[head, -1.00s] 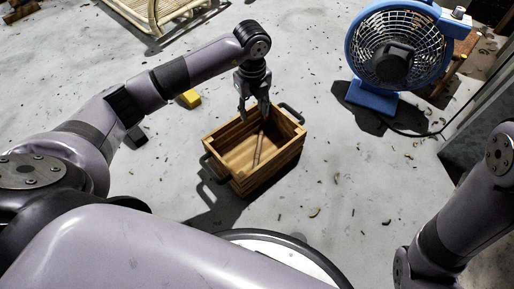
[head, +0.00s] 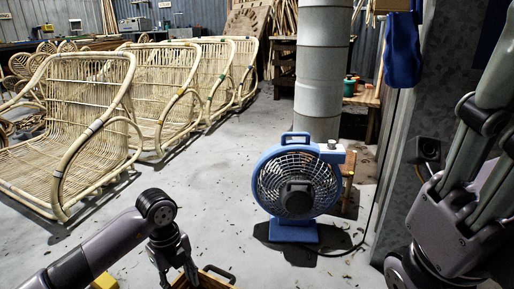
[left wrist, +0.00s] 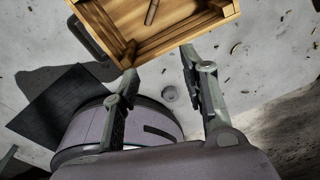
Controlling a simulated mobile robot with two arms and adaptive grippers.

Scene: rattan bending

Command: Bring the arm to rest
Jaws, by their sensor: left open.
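My left arm comes in at the lower left of the head view, its gripper (head: 178,278) pointing down at the bottom edge, beside the wooden crate (head: 222,284). In the left wrist view the left gripper (left wrist: 158,62) is open with nothing between its fingers. The crate (left wrist: 186,40) lies just beyond the fingertips, with a brown stick-like piece (left wrist: 152,12) inside. My right gripper (head: 478,150) is raised close to the camera at the right edge, partly cut off, so its opening is unclear.
A blue fan (head: 297,185) stands on the floor beyond the crate, with its cable running right. Rattan chairs (head: 75,125) line the left. A grey pipe column (head: 323,70) rises behind the fan. Bare floor lies between the chairs and the fan.

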